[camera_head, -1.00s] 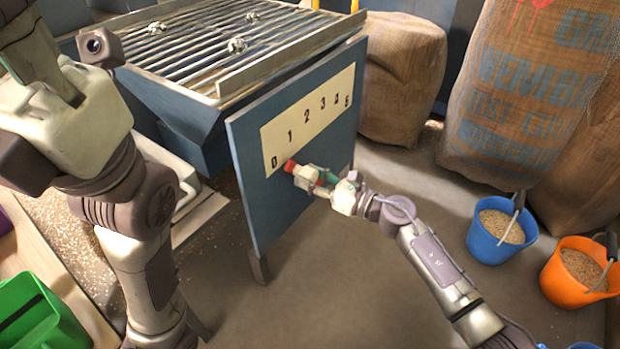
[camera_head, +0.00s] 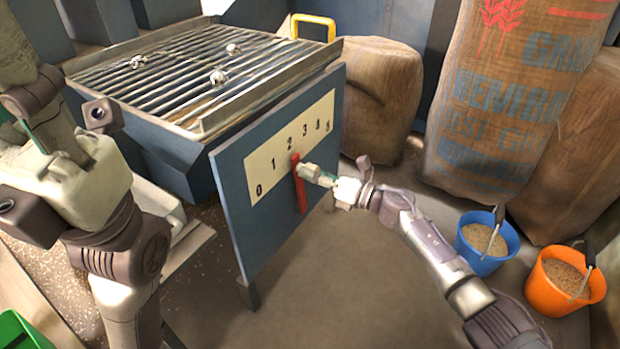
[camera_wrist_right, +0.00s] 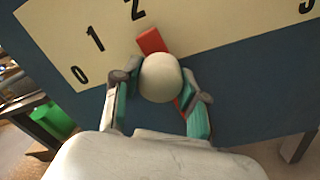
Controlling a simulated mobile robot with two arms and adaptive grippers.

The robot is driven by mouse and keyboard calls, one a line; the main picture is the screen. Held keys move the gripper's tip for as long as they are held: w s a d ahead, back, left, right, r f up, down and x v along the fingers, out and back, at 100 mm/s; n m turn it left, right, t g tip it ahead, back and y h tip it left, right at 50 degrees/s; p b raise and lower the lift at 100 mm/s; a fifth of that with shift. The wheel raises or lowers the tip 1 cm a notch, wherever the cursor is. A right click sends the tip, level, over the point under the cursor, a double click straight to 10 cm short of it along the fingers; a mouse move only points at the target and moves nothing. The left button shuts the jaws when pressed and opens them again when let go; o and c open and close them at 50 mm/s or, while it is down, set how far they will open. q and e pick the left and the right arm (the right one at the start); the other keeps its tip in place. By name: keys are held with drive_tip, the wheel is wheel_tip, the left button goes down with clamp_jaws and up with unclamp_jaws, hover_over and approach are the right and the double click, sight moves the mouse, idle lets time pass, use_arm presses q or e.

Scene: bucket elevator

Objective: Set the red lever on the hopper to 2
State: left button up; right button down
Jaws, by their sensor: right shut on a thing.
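The red lever (camera_head: 299,185) is on the blue front panel of the hopper (camera_head: 225,200). Its upper end points at the 2 on the pale number plate (camera_head: 290,147). In the right wrist view the lever's red tip (camera_wrist_right: 151,40) sits just below the 2, and a pale round knob (camera_wrist_right: 160,78) stands out from the lever. My right gripper (camera_head: 312,173) is shut on this knob, with a finger on each side (camera_wrist_right: 163,97). The gripper hides part of the lever. My left gripper (camera_head: 35,130) is raised at the left, away from the hopper; its fingers are unclear.
A slatted grate (camera_head: 205,75) with several small metal pieces tops the hopper. Sacks (camera_head: 375,100) stand behind and to the right. A blue bucket (camera_head: 485,248) and an orange bucket (camera_head: 560,285) of grain stand on the right. The floor before the panel is clear.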

drive_tip(key=shift+w+d, duration=0.1)
drive_tip(key=c, duration=0.6)
unclamp_jaws()
drive_tip(key=v, duration=1.2)
drive_tip(key=shift+f, duration=0.1)
